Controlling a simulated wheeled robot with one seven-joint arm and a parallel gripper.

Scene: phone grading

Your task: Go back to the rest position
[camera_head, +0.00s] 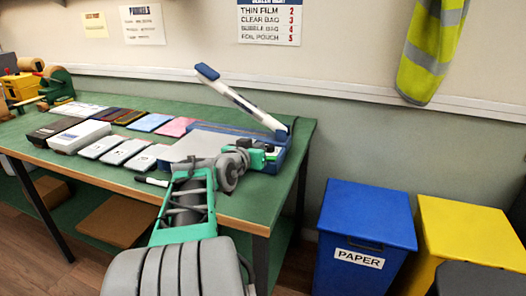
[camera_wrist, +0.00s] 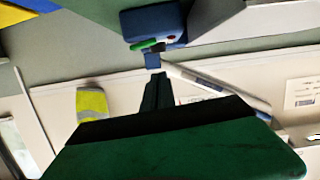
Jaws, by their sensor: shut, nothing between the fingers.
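My arm reaches over the front right of the green table (camera_head: 262,205). My gripper (camera_head: 270,156) is in front of the blue-based machine (camera_head: 206,128) with the raised white lever arm (camera_head: 243,104). In the wrist view, my gripper's dark fingers (camera_wrist: 155,78) are closed together and hold nothing. The blue part of the machine (camera_wrist: 158,27) shows beyond the fingertips, and the lever (camera_wrist: 215,88) runs off to the right. Whether the gripper touches the machine cannot be told.
White boxes (camera_head: 80,136), grey phone-like slabs (camera_head: 125,151) and coloured pouches (camera_head: 150,122) lie left on the table. A blue paper bin (camera_head: 367,212) and a yellow bin (camera_head: 470,232) stand right on the floor. A hi-vis vest (camera_head: 432,50) hangs on the wall.

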